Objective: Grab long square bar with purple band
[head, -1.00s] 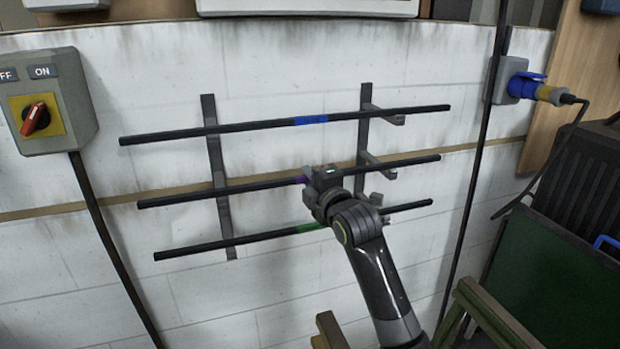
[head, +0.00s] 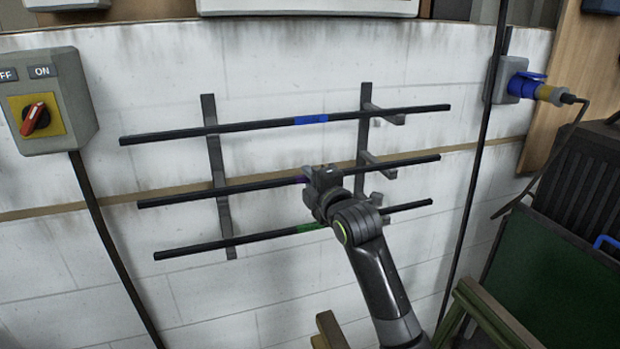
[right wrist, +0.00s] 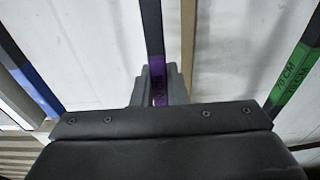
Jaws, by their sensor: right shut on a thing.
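The long dark square bar with the purple band (head: 250,187) is the middle of three bars on the wall rack. Its purple band shows in the right wrist view (right wrist: 158,80), between the finger tips. My right gripper (head: 318,178) is at the band and shut on this bar; the gripper body hides part of the band in the head view. The bar still lies across the rack's arms. My left gripper is not in view.
A bar with a blue band (head: 311,120) lies above and a bar with a green band (head: 309,228) below, partly behind my right arm. The rack uprights (head: 214,150) stand against the white wall. A switch box (head: 50,100) is at the left, a blue plug (head: 527,85) at the right.

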